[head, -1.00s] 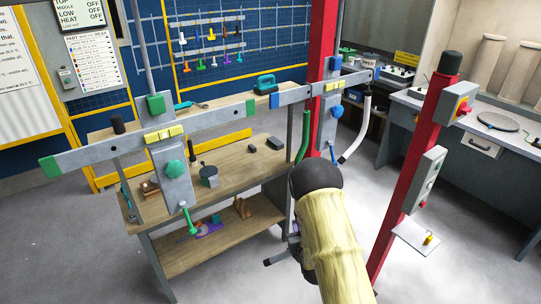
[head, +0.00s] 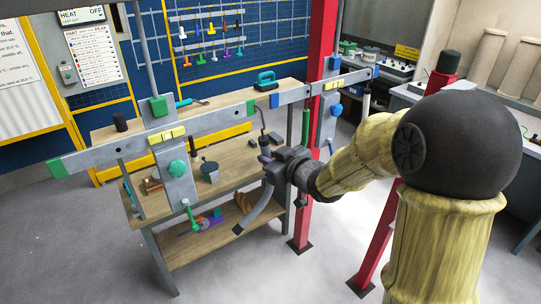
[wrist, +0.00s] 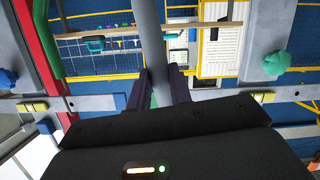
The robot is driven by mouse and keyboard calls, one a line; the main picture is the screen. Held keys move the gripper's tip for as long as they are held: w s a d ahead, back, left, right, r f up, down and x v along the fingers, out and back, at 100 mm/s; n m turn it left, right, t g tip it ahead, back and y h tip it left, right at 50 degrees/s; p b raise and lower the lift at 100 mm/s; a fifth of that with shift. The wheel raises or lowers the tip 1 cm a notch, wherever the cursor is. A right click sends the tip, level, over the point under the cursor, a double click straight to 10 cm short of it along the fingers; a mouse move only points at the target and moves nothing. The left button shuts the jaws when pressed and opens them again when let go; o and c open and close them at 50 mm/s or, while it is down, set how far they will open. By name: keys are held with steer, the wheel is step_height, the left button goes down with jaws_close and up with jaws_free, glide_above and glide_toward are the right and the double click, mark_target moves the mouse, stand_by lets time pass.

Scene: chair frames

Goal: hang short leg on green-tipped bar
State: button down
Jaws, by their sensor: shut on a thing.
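The green-tipped bar (head: 215,121) is the left grey crossbar in the head view, with a green block at each end. No leg shows hanging from it. My gripper (head: 268,166) is shut on a grey leg (head: 263,214) in front of the bar's right end. The leg is upright, its thin hook rising above the fingers near the bar and its lower end bending left. I cannot tell whether the hook touches the bar. In the wrist view the grey leg (wrist: 150,35) runs between my dark fingers (wrist: 157,88).
The blue-tipped bar (head: 298,95) continues to the right. A green leg (head: 305,128) and a white leg (head: 366,98) hang there, the white one partly hidden by my arm. A red post (head: 321,60) stands behind. A wooden workbench (head: 235,165) is behind the bars.

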steer(key=shift+w, duration=0.1)
stand_by(0.3)
steer(key=x, duration=0.1)
steer(key=b+x, duration=0.1)
steer(key=x, duration=0.3)
steer(key=shift+w+a+r, duration=0.15)
steer(key=shift+w+r, duration=0.05)
steer(key=shift+w+a, duration=0.8)
steer(key=shift+w, duration=0.35)
steer(key=shift+w+a, duration=0.75)
steer(key=shift+w, duration=0.35)
stand_by(2.6)
steer(key=shift+f+b, duration=1.2)
steer(key=shift+b, duration=0.15)
stand_by(0.4)
steer(key=c, duration=1.2)
jaws_free()
